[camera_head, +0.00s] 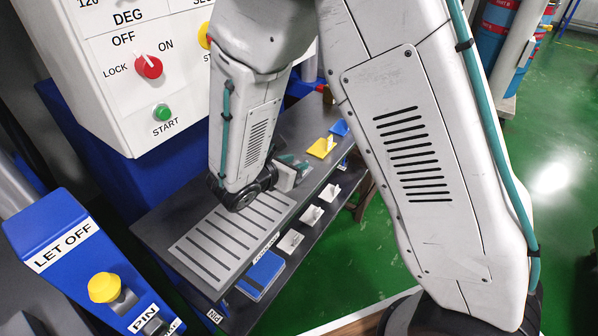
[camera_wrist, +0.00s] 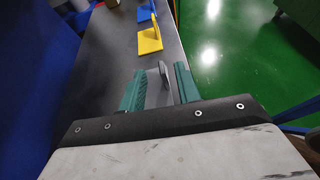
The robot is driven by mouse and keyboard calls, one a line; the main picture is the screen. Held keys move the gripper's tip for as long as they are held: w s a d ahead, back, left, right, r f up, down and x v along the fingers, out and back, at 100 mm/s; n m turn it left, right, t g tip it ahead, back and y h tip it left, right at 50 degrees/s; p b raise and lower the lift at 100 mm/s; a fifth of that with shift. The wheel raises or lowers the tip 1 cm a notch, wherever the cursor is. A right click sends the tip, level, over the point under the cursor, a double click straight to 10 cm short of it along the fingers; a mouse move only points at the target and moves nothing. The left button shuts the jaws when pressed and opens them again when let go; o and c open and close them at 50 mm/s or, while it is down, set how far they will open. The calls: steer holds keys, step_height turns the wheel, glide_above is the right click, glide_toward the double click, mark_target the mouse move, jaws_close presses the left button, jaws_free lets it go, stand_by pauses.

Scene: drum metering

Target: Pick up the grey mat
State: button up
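A grey piece (camera_wrist: 164,84) with an upright tab, like the yellow and blue ones beyond it, shows between my fingers in the wrist view; its base blends into the dark bench. In the head view it is hidden behind my gripper. My gripper (camera_head: 298,170) is low over the bench, its teal fingers pointing toward the yellow piece. In the wrist view my gripper (camera_wrist: 160,88) has its fingers apart, one on each side of the grey tab. I see no clear grip on it.
A yellow piece (camera_head: 321,147) and a blue piece (camera_head: 339,127) stand farther along the dark bench (camera_head: 165,225). A light grey slotted plate (camera_head: 232,238) lies nearer. A white control panel (camera_head: 150,95) rises at left.

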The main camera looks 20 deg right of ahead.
mark_target(307, 172)
steer(key=shift+w+a+f+n, duration=0.15)
steer(key=shift+w+f+n, duration=0.15)
steer(key=shift+f, duration=0.15)
steer(key=shift+t, duration=0.3)
steer(key=x, duration=0.6)
steer(key=shift+s+f, duration=0.3)
steer(key=shift+f, duration=0.15)
steer(key=shift+w+d+f, duration=0.2)
steer(key=shift+w+d, duration=0.15)
steer(key=shift+d, duration=0.2)
jaws_close()
